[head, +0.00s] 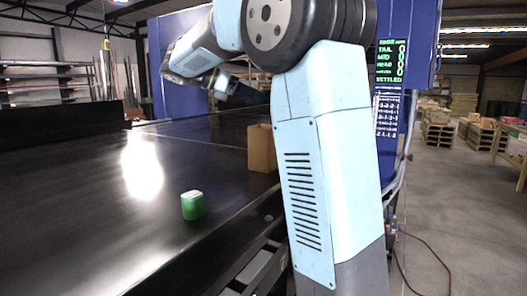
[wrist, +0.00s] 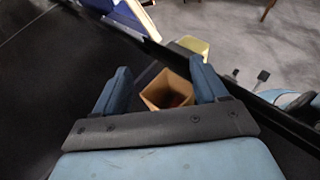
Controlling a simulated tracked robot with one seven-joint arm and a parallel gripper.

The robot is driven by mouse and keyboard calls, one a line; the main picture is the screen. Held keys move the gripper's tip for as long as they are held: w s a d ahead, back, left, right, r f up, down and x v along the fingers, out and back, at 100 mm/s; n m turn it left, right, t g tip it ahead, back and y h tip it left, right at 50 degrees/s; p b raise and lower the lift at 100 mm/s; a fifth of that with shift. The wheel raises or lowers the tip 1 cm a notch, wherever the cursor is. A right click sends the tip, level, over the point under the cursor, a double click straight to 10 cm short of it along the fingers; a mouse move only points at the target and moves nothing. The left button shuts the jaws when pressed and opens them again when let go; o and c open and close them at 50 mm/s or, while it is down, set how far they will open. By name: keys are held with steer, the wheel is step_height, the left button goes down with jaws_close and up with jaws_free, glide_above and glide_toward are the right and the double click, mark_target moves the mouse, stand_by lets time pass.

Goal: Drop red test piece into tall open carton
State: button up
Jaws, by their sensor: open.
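The tall open carton (head: 260,150) is brown and stands upright on the dark conveyor, partly hidden behind my arm in the head view. In the wrist view the carton (wrist: 152,95) shows its open top below and between my fingers. My gripper (wrist: 160,72) is open, with its two blue fingers wide apart and nothing between them. In the head view my gripper (head: 250,93) is above the carton, partly hidden by the arm. A small reddish patch, seemingly the red test piece (wrist: 178,100), shows inside the carton; its shape is unclear.
A green test piece (head: 192,206) with a pale top stands on the conveyor (head: 80,210) near its front edge. A blue detector housing with a display (head: 391,62) rises behind my arm. A yellowish bin (wrist: 192,45) stands beyond the conveyor edge.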

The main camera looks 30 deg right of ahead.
steer(key=v, duration=0.8)
steer(key=shift+a, duration=0.35)
steer(key=shift+w+r, duration=0.1)
